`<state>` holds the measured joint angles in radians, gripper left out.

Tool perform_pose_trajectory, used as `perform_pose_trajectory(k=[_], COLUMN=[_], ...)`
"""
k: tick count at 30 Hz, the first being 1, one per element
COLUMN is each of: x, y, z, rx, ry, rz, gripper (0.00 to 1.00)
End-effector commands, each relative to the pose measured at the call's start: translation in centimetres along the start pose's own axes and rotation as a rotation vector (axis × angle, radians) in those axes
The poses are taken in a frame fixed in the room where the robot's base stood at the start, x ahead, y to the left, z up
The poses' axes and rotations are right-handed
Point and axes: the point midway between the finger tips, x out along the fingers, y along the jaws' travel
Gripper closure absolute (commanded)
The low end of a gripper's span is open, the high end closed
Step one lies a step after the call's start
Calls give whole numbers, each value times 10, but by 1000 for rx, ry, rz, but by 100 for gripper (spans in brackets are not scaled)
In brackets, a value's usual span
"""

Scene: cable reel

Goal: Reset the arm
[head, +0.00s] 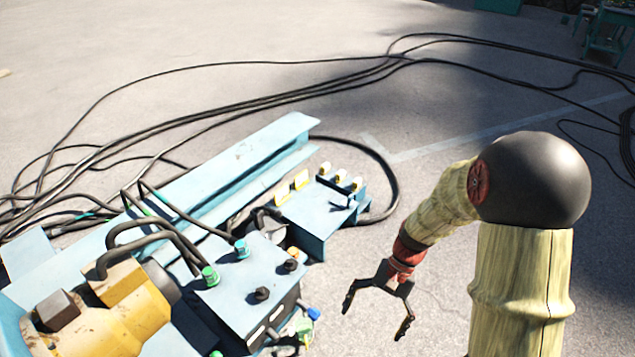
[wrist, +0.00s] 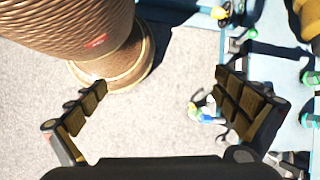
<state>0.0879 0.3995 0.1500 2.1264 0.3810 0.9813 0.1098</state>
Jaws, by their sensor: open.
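My gripper (head: 377,318) hangs at the end of my arm in the head view, to the right of the blue machine (head: 227,302). Its two dark fingers are spread wide with nothing between them. In the wrist view my gripper (wrist: 160,85) also shows open, with bare ground between the fingertips. My arm bends at a dark round joint on the right of the head view and reaches down and left to the gripper.
A blue box with yellow-capped knobs (head: 318,215) stands beside a long blue beam (head: 225,180). A yellow motor-like part (head: 110,315) sits at the lower left. Black cables (head: 270,100) run across the pavement. Open ground (head: 440,110) lies behind my arm.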

Motion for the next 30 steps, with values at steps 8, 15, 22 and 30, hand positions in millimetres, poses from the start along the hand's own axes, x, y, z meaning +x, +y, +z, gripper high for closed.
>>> perform_pose_trajectory(k=[8, 15, 22, 30], x=[-78, -132, -176, -225], y=[24, 42, 56, 57], z=[46, 88, 131, 184], rx=[-246, -380, -455, -511], ry=[241, 440, 630, 856], rz=[97, 166, 200, 167], gripper=[0, 0, 0, 0])
